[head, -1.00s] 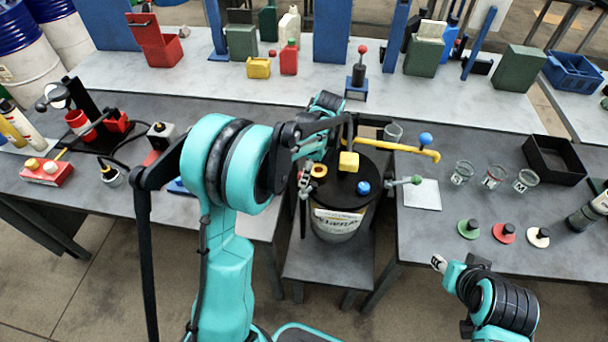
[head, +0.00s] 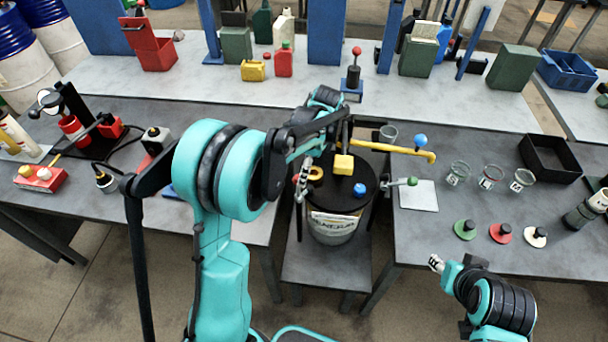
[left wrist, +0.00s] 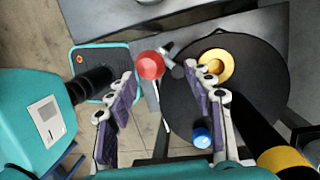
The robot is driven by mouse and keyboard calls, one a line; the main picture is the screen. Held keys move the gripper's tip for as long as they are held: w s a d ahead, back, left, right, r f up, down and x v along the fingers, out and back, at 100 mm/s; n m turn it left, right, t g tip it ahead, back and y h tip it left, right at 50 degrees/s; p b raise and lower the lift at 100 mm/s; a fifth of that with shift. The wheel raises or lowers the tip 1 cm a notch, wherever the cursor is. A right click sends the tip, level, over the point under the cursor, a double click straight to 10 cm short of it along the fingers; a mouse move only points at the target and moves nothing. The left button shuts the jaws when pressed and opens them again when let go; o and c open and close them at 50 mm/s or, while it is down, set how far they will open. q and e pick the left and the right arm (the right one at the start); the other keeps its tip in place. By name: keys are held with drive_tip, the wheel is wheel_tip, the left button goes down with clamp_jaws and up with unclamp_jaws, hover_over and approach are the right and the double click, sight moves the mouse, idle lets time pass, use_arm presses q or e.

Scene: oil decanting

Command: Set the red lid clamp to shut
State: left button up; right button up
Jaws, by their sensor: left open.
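The red ball knob (left wrist: 150,65) of the lid clamp sits on a short metal lever at the edge of the drum's black lid (left wrist: 250,90) in the left wrist view. My left gripper (left wrist: 160,74) is open, and the knob shows between its two fingertips without visible contact. In the head view my left gripper (head: 301,190) is at the left rim of the drum (head: 335,232), mostly hiding the red knob. A lever with a green knob (head: 412,181) sticks out on the drum's right side. My right gripper (head: 436,263) is low at the right, small in view.
The lid carries a yellow ring (head: 316,173), a yellow block (head: 343,164) and a blue cap (head: 360,189). A yellow pipe (head: 400,150) with a blue ball crosses behind to the right. Glass beakers (head: 490,176) and coloured discs stand on the right table.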

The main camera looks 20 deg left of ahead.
use_arm(q)
drive_tip(key=v, duration=1)
drive_tip(key=s+d+f+n+t+h+b, duration=0.1)
drive_tip(key=s+n+t, duration=0.3)
drive_tip(key=s+n, duration=0.4)
drive_tip(key=s+d+f+n+t+h+b, duration=0.1)
drive_tip(key=s+d+f+n+t, duration=0.1)
drive_tip(key=s+n, duration=0.6)
drive_tip(key=s+f+t, duration=0.1)
drive_tip(key=s+t, duration=0.1)
drive_tip(key=s, duration=0.2)
drive_tip(key=shift+s+f+t+b, duration=0.2)
drive_tip(key=shift+t+b, duration=0.1)
drive_tip(key=shift+t, duration=0.1)
